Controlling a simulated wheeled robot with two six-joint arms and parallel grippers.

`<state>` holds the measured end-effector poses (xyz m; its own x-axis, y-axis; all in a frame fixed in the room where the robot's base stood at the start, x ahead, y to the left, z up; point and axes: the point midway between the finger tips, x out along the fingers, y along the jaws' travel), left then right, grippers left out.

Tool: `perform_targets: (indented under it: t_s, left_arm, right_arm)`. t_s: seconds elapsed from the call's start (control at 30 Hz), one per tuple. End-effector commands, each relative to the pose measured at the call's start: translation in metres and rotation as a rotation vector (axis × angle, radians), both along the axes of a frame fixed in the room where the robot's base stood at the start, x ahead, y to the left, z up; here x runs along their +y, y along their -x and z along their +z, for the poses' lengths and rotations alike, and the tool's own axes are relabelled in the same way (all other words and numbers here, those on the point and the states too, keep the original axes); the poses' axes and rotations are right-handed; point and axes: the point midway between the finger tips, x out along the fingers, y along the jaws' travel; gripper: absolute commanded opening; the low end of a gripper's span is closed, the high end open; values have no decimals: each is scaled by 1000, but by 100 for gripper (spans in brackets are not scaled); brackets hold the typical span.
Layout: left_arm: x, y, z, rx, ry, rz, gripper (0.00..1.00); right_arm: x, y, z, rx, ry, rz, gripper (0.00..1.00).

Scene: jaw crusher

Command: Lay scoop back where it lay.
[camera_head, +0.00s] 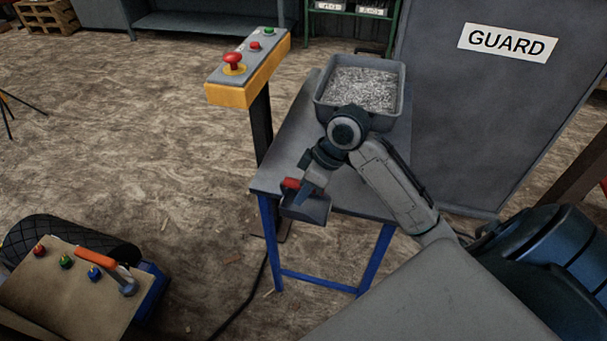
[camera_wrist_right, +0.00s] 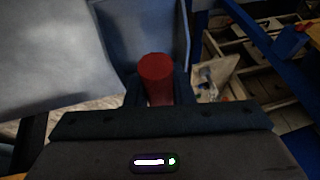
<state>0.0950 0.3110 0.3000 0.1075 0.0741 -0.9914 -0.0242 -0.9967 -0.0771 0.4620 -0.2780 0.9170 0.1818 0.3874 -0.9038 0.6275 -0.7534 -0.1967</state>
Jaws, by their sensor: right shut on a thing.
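The scoop (camera_head: 307,209) has a red handle and a dark grey pan. In the head view it is at the front left corner of the small grey table (camera_head: 284,155), with its pan overlapping the front edge. I cannot tell whether it touches the tabletop. My right gripper (camera_head: 300,192) is shut on the red handle, partly hiding the scoop. In the right wrist view the red handle (camera_wrist_right: 157,72) stands between the fingers, with grey-blue pan walls behind it. My left gripper is not in view.
A grey bin of crushed grey material (camera_head: 361,90) stands at the table's back. A yellow button box (camera_head: 248,68) on a post rises at the table's left. A large grey GUARD panel (camera_head: 490,110) is at the right. A control panel (camera_head: 75,285) sits lower left.

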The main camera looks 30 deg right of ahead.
Motion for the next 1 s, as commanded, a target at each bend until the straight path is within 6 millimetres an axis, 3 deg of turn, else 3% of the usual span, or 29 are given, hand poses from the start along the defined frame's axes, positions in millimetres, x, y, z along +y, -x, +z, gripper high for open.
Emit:
perform_targets:
  t_s: [0.17, 0.6, 0.8, 1.0]
  left_arm:
    - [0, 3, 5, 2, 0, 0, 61]
    - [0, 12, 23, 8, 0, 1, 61]
    - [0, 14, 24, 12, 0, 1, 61]
    - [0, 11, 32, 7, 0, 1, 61]
  right_arm:
    - [-10, -17, -1, 0, -1, 14, 0]
    - [-66, -114, -11, 0, -1, 11, 0]
    - [-77, -132, -15, 0, 0, 13, 0]
    - [-78, -133, -30, 3, -1, 12, 0]
